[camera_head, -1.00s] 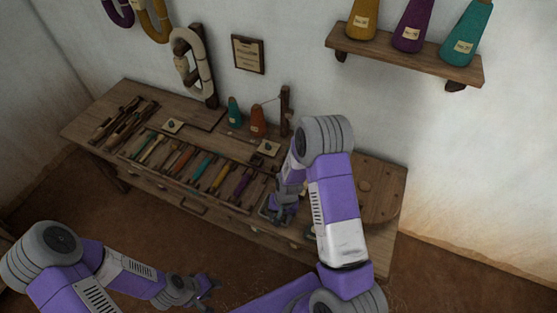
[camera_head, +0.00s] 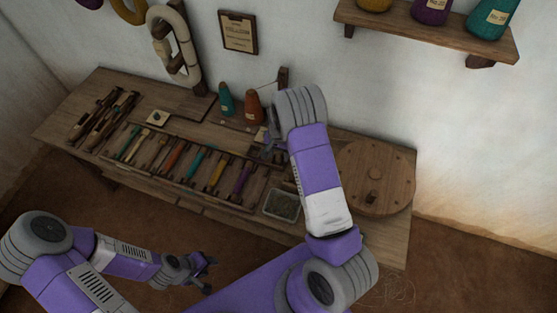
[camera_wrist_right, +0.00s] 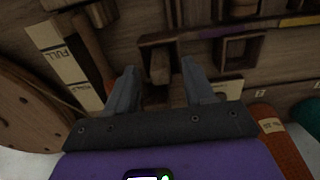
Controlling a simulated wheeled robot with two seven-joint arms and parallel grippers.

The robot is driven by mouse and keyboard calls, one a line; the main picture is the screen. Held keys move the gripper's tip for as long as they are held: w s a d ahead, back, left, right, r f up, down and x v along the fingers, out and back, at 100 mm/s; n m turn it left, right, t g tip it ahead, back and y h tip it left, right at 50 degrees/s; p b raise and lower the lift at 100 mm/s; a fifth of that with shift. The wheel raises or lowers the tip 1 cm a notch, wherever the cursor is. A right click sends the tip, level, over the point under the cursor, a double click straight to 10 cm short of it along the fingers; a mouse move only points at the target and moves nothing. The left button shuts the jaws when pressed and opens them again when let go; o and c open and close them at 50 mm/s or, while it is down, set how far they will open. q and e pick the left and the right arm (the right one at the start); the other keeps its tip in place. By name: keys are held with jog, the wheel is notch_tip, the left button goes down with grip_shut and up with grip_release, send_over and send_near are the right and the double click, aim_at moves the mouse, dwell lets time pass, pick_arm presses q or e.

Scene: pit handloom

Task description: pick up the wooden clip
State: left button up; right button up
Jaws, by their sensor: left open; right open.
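My right gripper (camera_head: 268,152) is open over the back of the bench, near the orange cone; my forearm and wrist cover part of that area. In the right wrist view its two fingers (camera_wrist_right: 160,84) stand apart on either side of a small brown wooden piece (camera_wrist_right: 160,66), which looks like the wooden clip, though the picture is dark. I see no finger closed on it, and I cannot tell whether either touches it. In the head view this piece cannot be made out. My left gripper (camera_head: 203,270) is open and empty, low in front of the bench.
The bench (camera_head: 385,230) holds a divided rack of coloured tools (camera_head: 180,165), a small grey tray (camera_head: 282,205), and a round wooden disc (camera_head: 365,190). An orange cone (camera_head: 254,107) and a teal cone (camera_head: 226,99) stand at the back. A wall shelf (camera_head: 420,32) holds more cones.

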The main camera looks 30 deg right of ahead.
jog(key=shift+f, duration=0.6)
jog(key=shift+r, duration=0.1)
grip_shut()
